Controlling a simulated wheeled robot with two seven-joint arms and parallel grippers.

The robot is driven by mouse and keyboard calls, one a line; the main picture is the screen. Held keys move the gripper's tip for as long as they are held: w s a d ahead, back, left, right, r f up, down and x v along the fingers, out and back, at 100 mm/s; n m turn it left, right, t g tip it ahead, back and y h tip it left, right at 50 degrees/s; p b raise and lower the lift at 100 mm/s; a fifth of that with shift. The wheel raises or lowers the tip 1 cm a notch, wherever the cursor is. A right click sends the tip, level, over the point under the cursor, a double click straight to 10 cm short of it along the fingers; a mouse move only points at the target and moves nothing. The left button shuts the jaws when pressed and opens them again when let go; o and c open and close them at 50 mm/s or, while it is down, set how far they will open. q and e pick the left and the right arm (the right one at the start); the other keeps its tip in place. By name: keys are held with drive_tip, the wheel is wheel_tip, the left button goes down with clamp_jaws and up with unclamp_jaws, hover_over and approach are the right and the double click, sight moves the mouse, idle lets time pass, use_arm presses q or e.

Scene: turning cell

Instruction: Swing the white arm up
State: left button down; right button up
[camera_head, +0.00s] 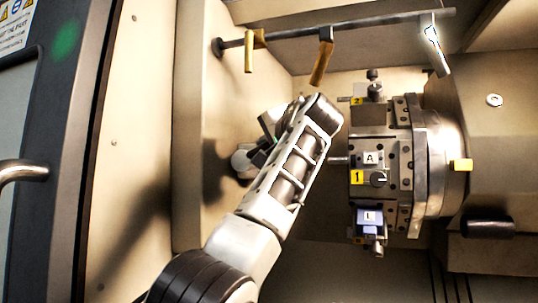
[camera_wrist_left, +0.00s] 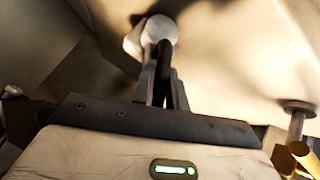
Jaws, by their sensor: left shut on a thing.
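The white arm shows in the head view as a pale rounded end (camera_head: 241,160) by the left inner wall, partly hidden by my gripper. In the left wrist view, its pale round part (camera_wrist_left: 158,34) is just beyond my fingertips, with a dark bar coming from it between the fingers. My left gripper (camera_head: 262,152) reaches in from below and is shut on the arm's dark part; its fingers (camera_wrist_left: 163,85) are close together around it. Most of the arm's length is hidden. My right gripper is not in view.
A tool turret (camera_head: 378,165) stands close to the right of my left arm. A rail (camera_head: 370,29) with yellow nozzles (camera_head: 322,62) and a pale one (camera_head: 436,52) crosses above. The machine door (camera_head: 72,150) is at the left.

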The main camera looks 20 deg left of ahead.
use_arm(q)
drive_tip(key=shift+a+r+n+g+h, duration=0.35)
drive_tip(key=shift+r+n+g+h, duration=0.2)
drive_tip(key=shift+r+n, duration=0.2)
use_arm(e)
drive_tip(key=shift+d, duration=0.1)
use_arm(q)
drive_tip(key=c, duration=1.4)
unclamp_jaws()
drive_tip(key=b+v, duration=0.3)
drive_tip(key=v, duration=1.3)
drive_tip(key=shift+a, duration=0.2)
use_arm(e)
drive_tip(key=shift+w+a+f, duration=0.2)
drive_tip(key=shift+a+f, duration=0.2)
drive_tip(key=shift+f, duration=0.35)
